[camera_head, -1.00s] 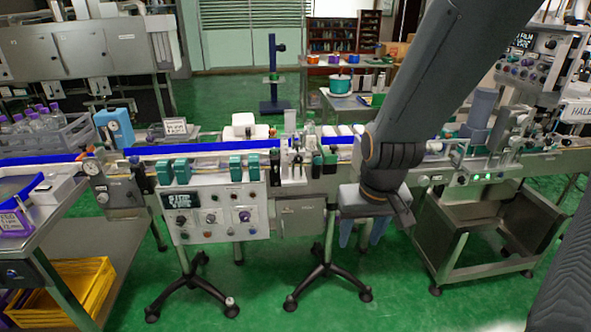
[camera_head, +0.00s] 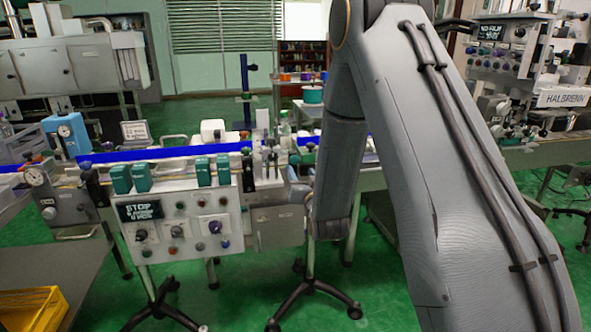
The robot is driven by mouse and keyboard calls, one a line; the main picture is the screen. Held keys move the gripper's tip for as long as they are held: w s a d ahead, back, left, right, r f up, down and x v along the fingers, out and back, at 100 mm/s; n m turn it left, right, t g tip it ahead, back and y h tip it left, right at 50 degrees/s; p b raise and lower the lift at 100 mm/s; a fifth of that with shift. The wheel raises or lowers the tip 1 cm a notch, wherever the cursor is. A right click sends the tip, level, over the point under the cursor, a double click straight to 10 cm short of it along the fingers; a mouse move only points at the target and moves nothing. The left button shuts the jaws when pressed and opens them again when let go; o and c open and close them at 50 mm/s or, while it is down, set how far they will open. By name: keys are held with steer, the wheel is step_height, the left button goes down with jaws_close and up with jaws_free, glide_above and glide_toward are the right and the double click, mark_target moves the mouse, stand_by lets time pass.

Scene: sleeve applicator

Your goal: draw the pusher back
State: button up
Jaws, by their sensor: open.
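The pusher cannot be singled out; the small fittings on the conveyor line are too small to tell apart, and my arm covers part of the line. My gripper (camera_head: 298,188) shows only as a blue-grey part at the left edge of my wrist, beside the conveyor's front; the rest is hidden behind my arm. It holds nothing that I can see. A control panel (camera_head: 190,262) with a STOP display hangs on the conveyor's front, left of my gripper. Another machine (camera_head: 505,65), whose display reads NO FILM, stands at the right.
The conveyor (camera_head: 165,153) with a blue rail runs across the middle. Dark wheeled stand legs (camera_head: 312,285) are on the green floor below. A yellow crate (camera_head: 35,308) is at bottom left.

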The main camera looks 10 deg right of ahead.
mark_target(296, 161)
steer(key=w+p, duration=0.1)
steer(key=w, duration=0.6)
steer(key=shift+w+r, duration=0.1)
steer(key=shift+w, duration=0.2)
steer(key=shift+c, duration=0.3)
jaws_close()
steer(key=shift+s+d, duration=0.1)
